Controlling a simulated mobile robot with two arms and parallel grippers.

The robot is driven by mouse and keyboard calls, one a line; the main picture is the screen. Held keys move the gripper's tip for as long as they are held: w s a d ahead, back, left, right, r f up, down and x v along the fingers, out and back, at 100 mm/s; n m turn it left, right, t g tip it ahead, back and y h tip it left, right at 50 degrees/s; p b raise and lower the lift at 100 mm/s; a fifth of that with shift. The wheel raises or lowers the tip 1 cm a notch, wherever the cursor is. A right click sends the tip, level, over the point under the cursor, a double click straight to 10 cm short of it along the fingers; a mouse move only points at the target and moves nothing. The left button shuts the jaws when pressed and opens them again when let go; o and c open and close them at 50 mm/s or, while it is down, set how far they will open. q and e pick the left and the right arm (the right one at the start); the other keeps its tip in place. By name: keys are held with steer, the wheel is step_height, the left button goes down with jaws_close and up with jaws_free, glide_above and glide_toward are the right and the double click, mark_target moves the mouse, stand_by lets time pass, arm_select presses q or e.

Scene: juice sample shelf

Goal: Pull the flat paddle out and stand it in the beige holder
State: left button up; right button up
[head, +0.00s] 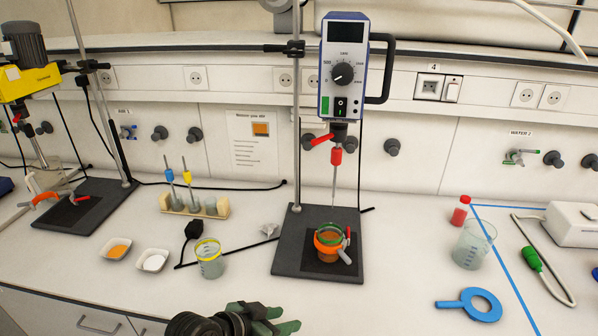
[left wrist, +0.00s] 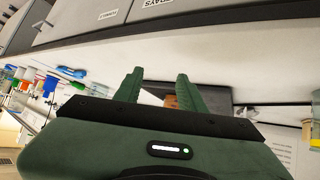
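The beige holder (head: 222,208) stands at the centre-left of the bench. My left gripper (head: 283,319) is low at the front edge, apart from all of these. In the left wrist view its green fingers (left wrist: 158,88) are spread and empty. My right gripper is out of view.
The stirrer body (head: 343,66) rises above a dark base plate (head: 290,257). A yellow-rimmed beaker (head: 209,261), two small dishes and a black cable lie to the left.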

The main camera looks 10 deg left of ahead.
arm_select(q)
steer(key=w+d+r+m+t+h, duration=0.1)
steer(key=w+d+r+t+h, duration=0.15)
steer(key=w+r, duration=0.65)
steer(key=m+t+h, duration=0.2)
steer(key=t+h, duration=0.1)
steer(key=h, duration=0.1)
glide_toward(332, 160)
steer(key=x, duration=0.5)
steer(key=p+x, duration=0.1)
steer(key=x, duration=0.1)
steer(key=shift+d+r, duration=0.1)
steer(key=shift+r, duration=0.2)
steer(key=shift+f+b+x, duration=0.2)
steer(key=shift+b+x, duration=0.8)
steer(key=shift+x, duration=0.05)
steer(key=shift+b+x, duration=0.55)
steer(key=shift+x, duration=0.5)
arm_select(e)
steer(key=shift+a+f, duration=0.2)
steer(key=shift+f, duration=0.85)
arm_select(q)
steer(key=shift+r, duration=0.15)
jaws_close()
